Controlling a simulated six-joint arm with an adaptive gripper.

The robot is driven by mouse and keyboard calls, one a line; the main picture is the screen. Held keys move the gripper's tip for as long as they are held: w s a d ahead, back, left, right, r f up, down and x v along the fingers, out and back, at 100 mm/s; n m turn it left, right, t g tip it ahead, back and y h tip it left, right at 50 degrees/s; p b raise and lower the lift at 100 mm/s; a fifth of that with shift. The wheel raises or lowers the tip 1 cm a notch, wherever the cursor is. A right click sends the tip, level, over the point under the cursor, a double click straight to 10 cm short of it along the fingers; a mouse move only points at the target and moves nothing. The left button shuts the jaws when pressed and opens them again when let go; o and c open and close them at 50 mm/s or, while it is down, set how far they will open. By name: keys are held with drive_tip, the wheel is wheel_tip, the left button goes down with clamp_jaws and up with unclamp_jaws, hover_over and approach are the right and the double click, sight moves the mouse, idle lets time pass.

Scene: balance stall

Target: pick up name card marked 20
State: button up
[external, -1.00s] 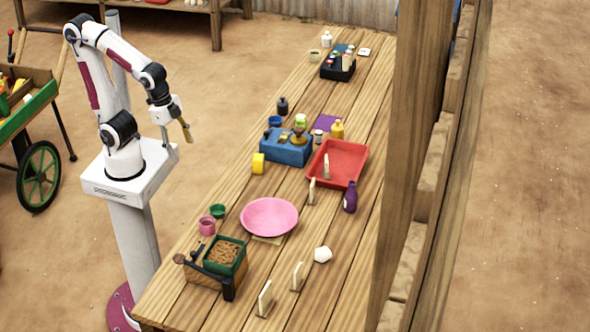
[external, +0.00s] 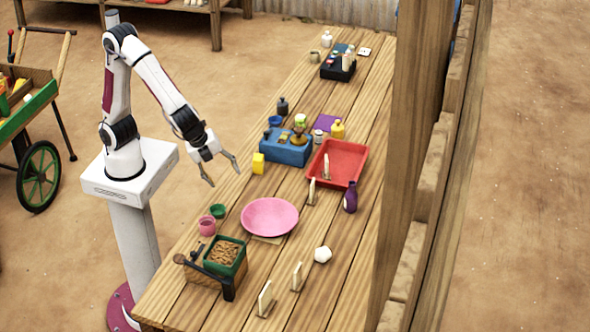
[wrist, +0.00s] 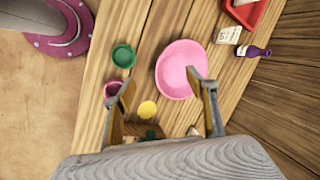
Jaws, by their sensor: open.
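Several pale upright cards stand on the table in the external view: one at the red tray (external: 326,166), one by the tray's near corner (external: 311,191), and two at the near end, a farther one (external: 297,276) and a nearer one (external: 265,298). None has a readable number there. In the wrist view a card (wrist: 228,35) beside the purple bottle shows a dark mark too small to read, so I cannot tell which card is 20. My gripper (external: 224,178) is open and empty above the table's left edge; in the wrist view its fingers (wrist: 160,84) spread over the pink plate's near side.
The pink plate (external: 269,217), red tray (external: 361,158), purple bottle (external: 350,198) and blue box (external: 286,150) crowd the middle. A green-topped box with a dark handle (external: 224,258) stands near the front. A white rounded object (external: 322,254) lies right of it. A wooden post (external: 420,100) rises at right.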

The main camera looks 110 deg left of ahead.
sight(298, 284)
drive_tip(key=w+d+f+m+t, duration=0.1)
drive_tip(key=w+d+f+m, duration=0.2)
drive_tip(key=w+d+m, duration=0.1)
drive_tip(key=w+d+f+m+t, duration=0.1)
drive_tip(key=w+d+f+m, duration=0.3)
drive_tip(key=w+m, duration=0.2)
drive_tip(key=w+d+f+m+t, duration=0.1)
drive_tip(key=w+d+f+m, duration=0.2)
drive_tip(key=w+d+m, duration=0.2)
drive_tip(key=shift+w+f+t+h, duration=0.15)
drive_tip(key=shift+w+t+h, duration=0.05)
drive_tip(key=shift+w, duration=0.6)
drive_tip(key=shift+w+f+t+h, duration=0.1)
drive_tip(key=shift+w+t+h, duration=0.1)
drive_tip(key=shift+w, duration=0.6)
drive_tip(key=w+d+m, duration=0.2)
drive_tip(key=w+d+m+h, duration=0.1)
drive_tip(key=shift+f+m+t, duration=0.3)
drive_tip(key=shift+f+m, duration=0.05)
drive_tip(key=shift+m, duration=0.05)
drive_tip(key=w+d+r+m+t+h, duration=0.1)
drive_tip(key=w+d+r+m+h, duration=0.1)
drive_tip(key=d+m, duration=0.3)
drive_tip(key=shift+w+r+m, duration=0.3)
drive_tip(key=shift+w+m, duration=0.3)
drive_tip(key=shift+m, duration=0.4)
drive_tip(key=shift+f, duration=0.1)
drive_tip(key=shift+x, duration=3.3)
drive_tip(key=shift+w+a, duration=0.1)
drive_tip(key=shift+w, duration=0.05)
